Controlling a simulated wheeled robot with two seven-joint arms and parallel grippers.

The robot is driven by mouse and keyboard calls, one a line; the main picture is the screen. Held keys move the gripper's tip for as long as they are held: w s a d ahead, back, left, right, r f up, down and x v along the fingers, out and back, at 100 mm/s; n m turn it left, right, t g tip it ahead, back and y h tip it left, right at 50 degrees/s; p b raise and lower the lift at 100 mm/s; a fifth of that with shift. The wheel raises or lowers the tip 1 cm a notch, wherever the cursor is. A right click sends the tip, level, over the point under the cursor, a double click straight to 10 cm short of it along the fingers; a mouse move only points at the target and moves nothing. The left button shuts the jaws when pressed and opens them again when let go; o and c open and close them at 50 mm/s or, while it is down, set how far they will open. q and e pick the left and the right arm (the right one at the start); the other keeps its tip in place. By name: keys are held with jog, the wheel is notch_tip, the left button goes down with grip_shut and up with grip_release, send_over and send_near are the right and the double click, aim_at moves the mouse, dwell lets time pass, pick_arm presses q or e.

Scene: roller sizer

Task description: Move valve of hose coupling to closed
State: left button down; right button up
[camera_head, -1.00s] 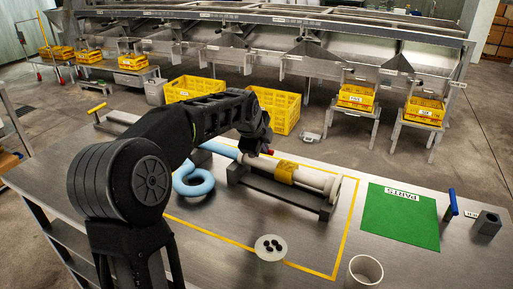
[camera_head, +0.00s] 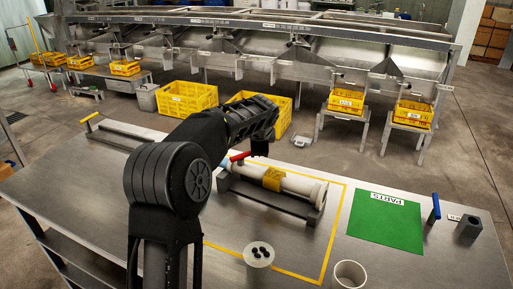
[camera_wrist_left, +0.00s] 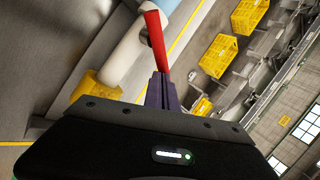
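The hose coupling (camera_head: 299,186) is a pale pipe with a yellow band (camera_head: 273,179), lying on a dark grey cradle (camera_head: 264,194) on the bench. Its red valve handle (camera_head: 240,156) sticks out at the hose end, and in the left wrist view the handle (camera_wrist_left: 157,45) stands out sideways from the pale pipe (camera_wrist_left: 125,55). My left gripper (camera_wrist_left: 162,78) has its fingers together, with their tips at the free end of the handle. I cannot tell whether they touch it. In the head view my arm hides the fingers and most of the blue hose. My right gripper is out of view.
A green parts mat (camera_head: 386,222), a blue-handled tool (camera_head: 434,208), a grey block (camera_head: 468,227), a white cup (camera_head: 350,274) and a round dish with black pieces (camera_head: 259,254) are on the bench. Yellow crates (camera_head: 187,97) stand beyond it.

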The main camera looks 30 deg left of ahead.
pick_arm(q)
jog(key=n+g+y+p, duration=0.1)
jog(key=n, duration=0.1)
jog(key=w+a+n+g+y+p, duration=0.1)
jog(key=n+p, duration=0.1)
jog(key=n, duration=0.1)
jog(key=n+g+p, duration=0.2)
jog(key=shift+w+a+r+n+y, duration=0.25)
jog(key=shift+w+a+n+y, duration=0.05)
jog(key=shift+a+n+y, duration=0.1)
jog(key=shift+w+a+f+p, duration=0.1)
jog(key=shift+f+p, duration=0.1)
jog(key=shift+p, duration=0.55)
jog(key=shift+a+f, duration=0.1)
jog(key=shift+s+a+b, duration=0.15)
jog(key=shift+s+b, duration=0.2)
jog(key=shift+b, duration=0.2)
jog(key=shift+s+a, duration=0.2)
jog(key=shift+s, duration=0.2)
